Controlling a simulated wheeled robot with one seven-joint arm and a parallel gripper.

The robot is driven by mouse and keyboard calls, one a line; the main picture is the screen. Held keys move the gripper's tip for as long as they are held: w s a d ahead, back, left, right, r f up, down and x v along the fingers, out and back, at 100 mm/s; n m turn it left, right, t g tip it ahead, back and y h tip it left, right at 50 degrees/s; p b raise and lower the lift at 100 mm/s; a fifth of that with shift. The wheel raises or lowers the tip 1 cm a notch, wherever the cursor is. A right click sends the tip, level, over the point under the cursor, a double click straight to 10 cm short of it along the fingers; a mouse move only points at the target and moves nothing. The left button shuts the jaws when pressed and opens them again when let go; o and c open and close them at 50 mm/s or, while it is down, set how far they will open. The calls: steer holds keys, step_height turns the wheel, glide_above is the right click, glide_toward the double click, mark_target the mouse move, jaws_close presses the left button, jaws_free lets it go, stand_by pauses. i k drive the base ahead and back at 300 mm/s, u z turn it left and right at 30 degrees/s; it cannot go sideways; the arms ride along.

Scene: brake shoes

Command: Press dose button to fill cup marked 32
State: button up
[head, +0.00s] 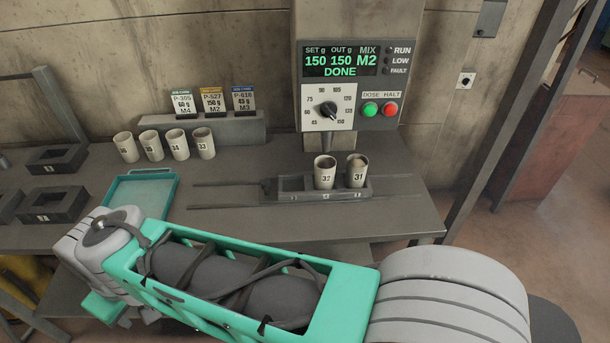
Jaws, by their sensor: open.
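The green dose button (370,110) is on the dispenser front, left of the red halt button (390,110). The display (340,61) reads SET 150, OUT 150, MIX M2, DONE. The dial knob (328,109) points to the lower right, near 150. My arm crosses the foreground; my gripper does not show.
Several beige cups (178,145) stand at the back left before a card rack (216,129) with three cards; the middle reads P-527, 150 g, M2. A teal tray (141,188) and dark square holders (55,205) lie at left. A metal post (500,125) stands right of the table.

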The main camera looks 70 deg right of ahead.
mark_target(370, 109)
steer(key=z, duration=2.3)
